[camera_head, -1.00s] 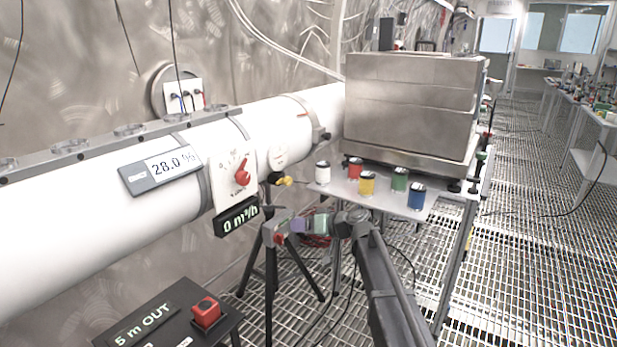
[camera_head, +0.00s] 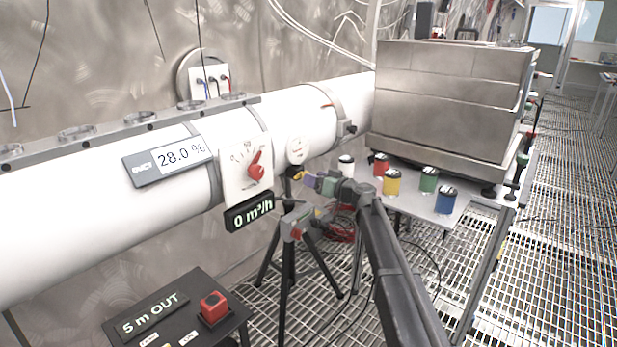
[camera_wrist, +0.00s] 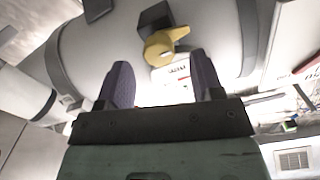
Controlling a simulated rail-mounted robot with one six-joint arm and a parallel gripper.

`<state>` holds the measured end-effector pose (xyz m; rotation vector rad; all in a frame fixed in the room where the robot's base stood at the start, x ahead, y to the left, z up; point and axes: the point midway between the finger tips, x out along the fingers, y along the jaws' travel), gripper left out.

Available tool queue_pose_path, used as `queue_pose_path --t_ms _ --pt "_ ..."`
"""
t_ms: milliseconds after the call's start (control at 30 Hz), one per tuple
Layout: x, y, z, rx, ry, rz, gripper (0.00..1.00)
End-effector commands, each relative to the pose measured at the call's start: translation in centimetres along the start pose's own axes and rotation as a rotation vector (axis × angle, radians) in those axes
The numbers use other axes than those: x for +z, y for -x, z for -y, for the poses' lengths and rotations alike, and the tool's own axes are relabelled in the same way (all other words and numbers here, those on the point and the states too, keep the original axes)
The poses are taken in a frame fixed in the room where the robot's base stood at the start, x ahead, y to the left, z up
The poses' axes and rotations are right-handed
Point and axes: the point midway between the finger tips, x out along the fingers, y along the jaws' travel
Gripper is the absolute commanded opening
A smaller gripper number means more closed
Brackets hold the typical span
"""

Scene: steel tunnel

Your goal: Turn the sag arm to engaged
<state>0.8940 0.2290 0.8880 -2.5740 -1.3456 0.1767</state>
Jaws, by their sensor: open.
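In the wrist view the yellow lever (camera_wrist: 162,46) is ahead, near the top centre, with a rounded hub and a stubby arm pointing up to the right. My gripper (camera_head: 310,182) is beside the lever on its right in the head view. In the wrist view my gripper (camera_wrist: 162,66) has its purple fingers apart and empty, with the lever just beyond the gap. Contact cannot be told.
A red knob (camera_head: 256,168) on a white plate and a flow display (camera_head: 249,213) are left of the lever. A black tripod (camera_head: 292,230) stands below. Several coloured cans, including a yellow one (camera_head: 391,183), stand on the table (camera_head: 415,208) to the right.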

Motion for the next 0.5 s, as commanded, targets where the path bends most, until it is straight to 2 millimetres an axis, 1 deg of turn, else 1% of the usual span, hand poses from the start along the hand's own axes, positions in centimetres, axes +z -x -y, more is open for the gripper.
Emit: queue_pose_path --t_ms 33,100,200,467,500 --pt "0.0 -1.2 -0.2 0.000 0.000 0.000 0.60" --pt "0.0 -2.3 -0.1 -0.001 0.000 0.000 0.60" --pt "0.0 -3.1 -0.1 0.000 0.000 0.000 0.60" --pt "0.0 -3.3 0.0 0.001 0.000 0.000 0.60" --pt "0.0 -3.3 0.0 0.001 0.000 0.000 0.54"
